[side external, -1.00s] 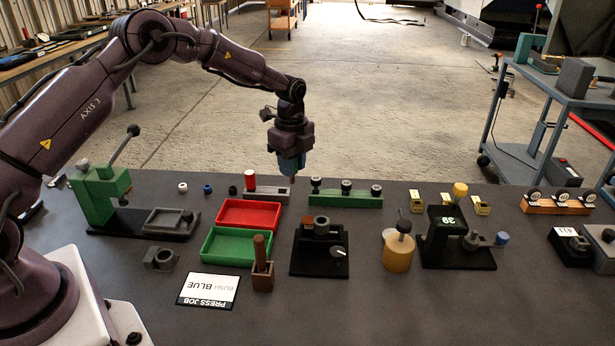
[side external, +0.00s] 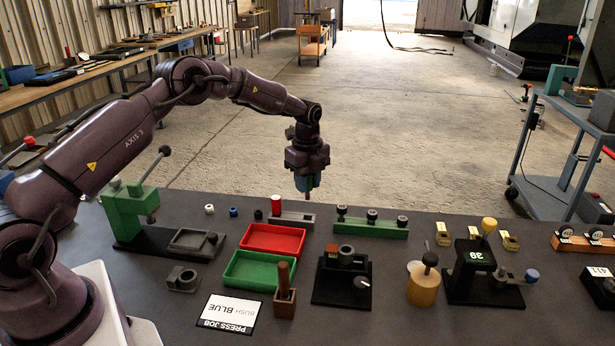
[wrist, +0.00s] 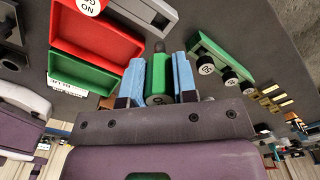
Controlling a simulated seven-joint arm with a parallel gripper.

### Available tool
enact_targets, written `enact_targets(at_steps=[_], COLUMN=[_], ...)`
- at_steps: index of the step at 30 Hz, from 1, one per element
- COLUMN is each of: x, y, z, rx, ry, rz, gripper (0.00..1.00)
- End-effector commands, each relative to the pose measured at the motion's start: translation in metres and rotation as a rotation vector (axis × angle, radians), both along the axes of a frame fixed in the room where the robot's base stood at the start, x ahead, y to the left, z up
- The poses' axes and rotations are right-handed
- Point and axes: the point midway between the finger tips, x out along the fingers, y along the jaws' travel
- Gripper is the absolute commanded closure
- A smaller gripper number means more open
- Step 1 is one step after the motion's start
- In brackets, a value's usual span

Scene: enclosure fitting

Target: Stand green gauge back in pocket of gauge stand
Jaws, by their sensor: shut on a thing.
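My gripper (side external: 306,183) hangs above the back of the bench, its blue fingers pointing down. In the wrist view the fingers (wrist: 159,75) are shut on the green gauge (wrist: 158,74), a green cylinder with a dark tip. In the side view only a small part of the gauge shows below the fingers. The gauge stand (side external: 296,219) is a low grey block behind the red tray, with a red gauge (side external: 276,206) upright at its left end. My gripper is above and apart from the stand. The wrist view shows the stand (wrist: 146,10) at its top edge; its pocket is not clear.
A red tray (side external: 247,249) and a green tray (side external: 230,282) lie in front of the stand. A green rail with black knobs (side external: 390,230) is close on the right. A green press (side external: 123,212) stands left, and a black fixture (side external: 326,292) is in front.

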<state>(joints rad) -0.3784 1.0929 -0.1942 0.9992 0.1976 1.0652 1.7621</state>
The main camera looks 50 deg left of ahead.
Motion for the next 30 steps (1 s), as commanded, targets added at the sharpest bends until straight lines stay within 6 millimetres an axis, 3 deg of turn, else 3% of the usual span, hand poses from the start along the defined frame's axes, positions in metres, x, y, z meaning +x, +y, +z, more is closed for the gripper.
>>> enact_targets(at_steps=[12,30], x=[0.0,0.0], y=[0.0,0.0], z=[-0.037,-0.043], rx=[0.0,0.0], ry=[0.001,-0.001], rz=[0.0,0.0], gripper=[0.98,0.98])
